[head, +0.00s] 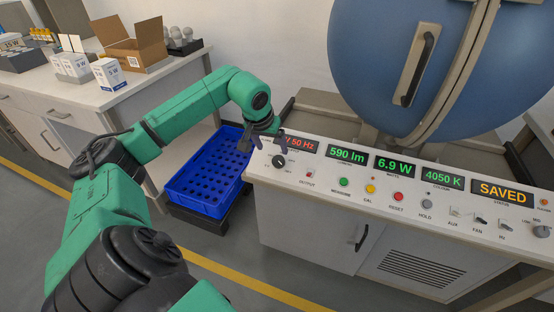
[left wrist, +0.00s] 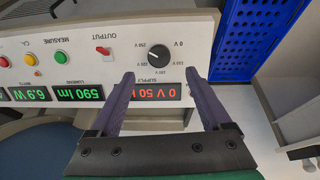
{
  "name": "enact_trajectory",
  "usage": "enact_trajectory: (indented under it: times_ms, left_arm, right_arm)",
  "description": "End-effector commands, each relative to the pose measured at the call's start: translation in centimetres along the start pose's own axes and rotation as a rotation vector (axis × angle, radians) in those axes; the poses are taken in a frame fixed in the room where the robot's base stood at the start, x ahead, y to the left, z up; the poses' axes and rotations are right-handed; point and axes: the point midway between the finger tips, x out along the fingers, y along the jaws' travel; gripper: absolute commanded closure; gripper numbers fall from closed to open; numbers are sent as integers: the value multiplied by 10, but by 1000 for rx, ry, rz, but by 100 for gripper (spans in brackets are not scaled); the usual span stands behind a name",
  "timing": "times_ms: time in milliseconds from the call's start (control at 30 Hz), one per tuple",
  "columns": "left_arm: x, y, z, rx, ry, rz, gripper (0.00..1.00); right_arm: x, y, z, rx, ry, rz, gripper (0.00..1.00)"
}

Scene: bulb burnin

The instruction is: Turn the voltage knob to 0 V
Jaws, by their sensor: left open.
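The voltage knob (head: 279,161) is black and round, at the left end of the white console panel. In the left wrist view the knob (left wrist: 159,55) shows upside down, ringed by voltage labels, with a pale pointer mark; I cannot read its exact setting. The red supply display (left wrist: 158,91) shows "0 V 50", its ends close to or behind the fingers, so leading digits may be hidden. My left gripper (head: 266,139) is open and empty above the panel's left end. In its wrist view the gripper's fingertips (left wrist: 160,76) are spread, apart from the knob. My right gripper is out of view.
A red output switch (left wrist: 103,50) sits beside the knob. Coloured buttons and green displays follow along the console (head: 410,188). A blue crate (head: 208,172) stands left of the console. A large blue sphere (head: 375,60) rises behind it.

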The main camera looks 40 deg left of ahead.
Motion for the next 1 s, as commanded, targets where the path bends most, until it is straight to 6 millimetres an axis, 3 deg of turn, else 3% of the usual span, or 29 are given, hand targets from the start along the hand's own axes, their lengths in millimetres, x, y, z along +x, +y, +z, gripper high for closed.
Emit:
enact_trajectory:
  times_ms: [100,300,433,667,867,900,1000]
  left_arm:
    - [33,2,1,-2,-4,5,18]
    - [75,2,0,-4,-1,6,18]
    - [86,2,0,-2,1,4,18]
    - [87,1,0,-2,1,3,18]
    - [87,1,0,-2,1,3,95]
    - [87,1,0,-2,1,3,100]
    - [87,1,0,-3,1,3,100]
  right_arm:
    - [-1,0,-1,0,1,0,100]
    - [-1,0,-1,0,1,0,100]
    - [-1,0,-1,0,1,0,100]
    - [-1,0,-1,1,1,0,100]
    - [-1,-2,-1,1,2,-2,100]
    - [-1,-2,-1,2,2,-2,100]
    - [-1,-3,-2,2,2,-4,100]
